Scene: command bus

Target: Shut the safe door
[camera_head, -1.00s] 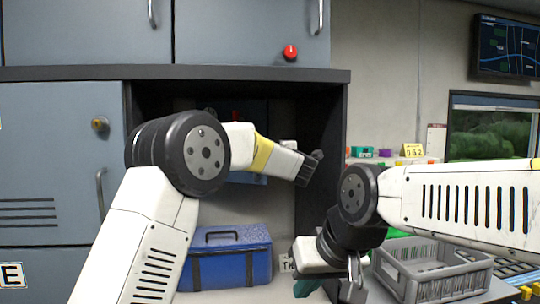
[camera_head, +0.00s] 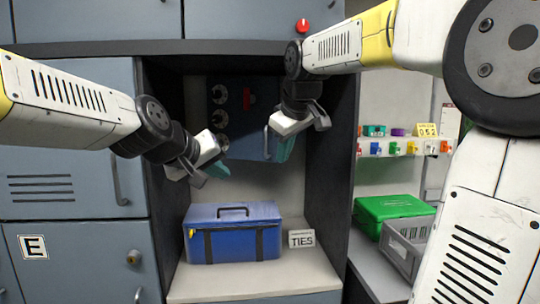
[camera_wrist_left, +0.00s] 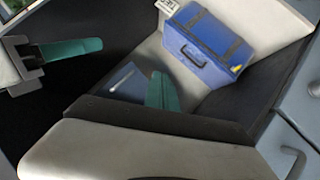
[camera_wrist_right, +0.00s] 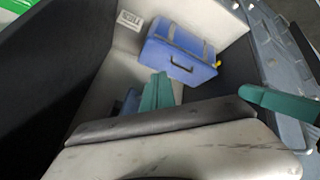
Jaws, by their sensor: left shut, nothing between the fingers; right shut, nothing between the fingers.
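A blue-grey panel with a small handle (camera_head: 258,142), which looks like the safe door, is at the back of the dark recess. Beside it are several round dials or knobs (camera_head: 220,118) and a red part (camera_head: 248,98). I cannot tell how far the door is open. My left gripper (camera_head: 218,167) is shut and empty at the recess's left, lower than the knobs. My right gripper (camera_head: 283,148) is shut and empty at its right, in front of the panel's right edge. The panel also shows beside the teal fingers in the left wrist view (camera_wrist_left: 125,83).
A blue toolbox (camera_head: 232,240) and a TIES sign (camera_head: 301,239) stand on the shelf below. The recess has dark side walls (camera_head: 333,160). A green case (camera_head: 392,210) and a grey crate (camera_head: 405,248) lie at the right. Blue-grey cabinets flank the left.

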